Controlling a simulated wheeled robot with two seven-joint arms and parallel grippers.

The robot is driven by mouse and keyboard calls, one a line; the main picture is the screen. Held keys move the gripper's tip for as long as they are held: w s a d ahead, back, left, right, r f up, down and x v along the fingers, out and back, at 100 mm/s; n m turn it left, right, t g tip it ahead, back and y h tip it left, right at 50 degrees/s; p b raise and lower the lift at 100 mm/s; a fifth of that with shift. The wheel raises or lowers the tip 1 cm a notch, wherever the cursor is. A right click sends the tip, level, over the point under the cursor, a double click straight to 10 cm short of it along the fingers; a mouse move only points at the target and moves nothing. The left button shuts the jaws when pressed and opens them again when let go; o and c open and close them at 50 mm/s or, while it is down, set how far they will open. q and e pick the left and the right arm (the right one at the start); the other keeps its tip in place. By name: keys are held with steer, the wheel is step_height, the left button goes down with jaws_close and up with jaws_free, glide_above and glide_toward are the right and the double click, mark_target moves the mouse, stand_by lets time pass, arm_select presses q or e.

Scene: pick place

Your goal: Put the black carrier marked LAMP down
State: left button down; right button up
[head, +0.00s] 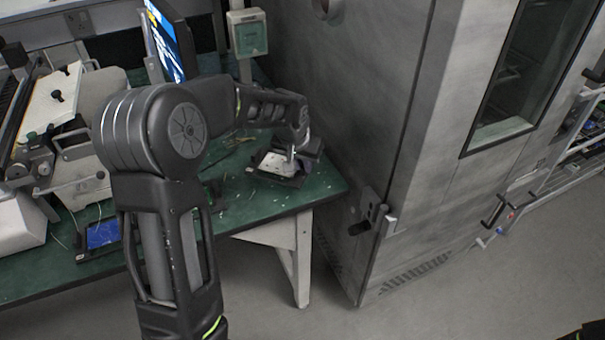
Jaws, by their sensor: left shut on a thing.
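My left arm reaches over the green bench, and my left gripper (297,150) is at the bench's right part. It is shut on the black carrier (291,180), a flat dark tray with a pale thing in it. The carrier is at or just above the bench top; I cannot tell if it touches. No LAMP marking can be read at this size. My right gripper is not in view.
The green bench (262,205) has its right edge close to a tall grey metal cabinet (375,90). Another dark tray with a blue board (102,234) lies at left. A machine (75,130) and a monitor (172,40) stand behind.

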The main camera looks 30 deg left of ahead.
mark_target(302, 172)
arm_select(q)
steer(key=shift+f, duration=1.85)
steer(key=shift+f, duration=0.1)
steer(key=c, duration=1.5)
jaws_free()
steer(key=shift+o, duration=0.2)
steer(key=shift+r, duration=0.25)
steer(key=v, duration=1.1)
steer(key=shift+s+r, duration=0.15)
steer(key=shift+r, duration=0.25)
steer(key=shift+d, duration=0.1)
